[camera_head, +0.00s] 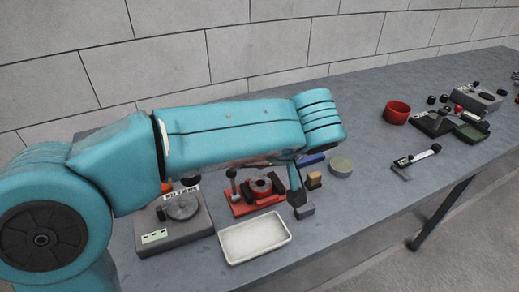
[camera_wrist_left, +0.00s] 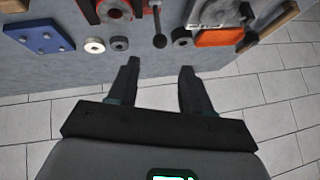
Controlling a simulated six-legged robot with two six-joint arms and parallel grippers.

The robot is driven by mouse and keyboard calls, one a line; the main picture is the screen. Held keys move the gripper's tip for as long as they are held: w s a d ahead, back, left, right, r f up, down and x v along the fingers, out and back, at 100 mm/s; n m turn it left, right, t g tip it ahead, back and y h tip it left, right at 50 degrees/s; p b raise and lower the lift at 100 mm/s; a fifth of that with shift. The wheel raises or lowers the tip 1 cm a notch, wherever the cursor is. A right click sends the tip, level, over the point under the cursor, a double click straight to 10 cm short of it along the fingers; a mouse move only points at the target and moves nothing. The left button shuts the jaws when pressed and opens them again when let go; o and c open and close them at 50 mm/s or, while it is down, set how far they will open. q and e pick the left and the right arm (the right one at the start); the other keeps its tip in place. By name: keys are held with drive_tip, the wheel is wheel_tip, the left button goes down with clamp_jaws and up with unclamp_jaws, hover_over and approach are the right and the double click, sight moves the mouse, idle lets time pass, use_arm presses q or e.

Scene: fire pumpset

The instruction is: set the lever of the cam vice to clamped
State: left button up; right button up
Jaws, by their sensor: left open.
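What looks like the cam vice (camera_head: 243,208) is a red-based fixture with a dark round part, standing on the bench below my left forearm. Its lever (camera_head: 233,184) rises at its left side with a dark knob on top. In the left wrist view the red vice (camera_wrist_left: 90,12) is cut off by the top edge. The black-knobbed lever (camera_wrist_left: 159,40) points down the picture there, just past the gap between my fingers. My right gripper is not visible.
A white tray (camera_head: 225,247) lies in front of the vice. A grey device (camera_head: 170,236) with a round disc stands left. A blue block (camera_wrist_left: 38,36), small cylinders (camera_wrist_left: 94,45) and an orange part (camera_wrist_left: 218,38) lie nearby.

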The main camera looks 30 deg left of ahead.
use_arm(q)
drive_tip(key=v, duration=0.4)
drive_tip(key=shift+d+r, duration=0.2)
drive_tip(key=shift+r, duration=0.1)
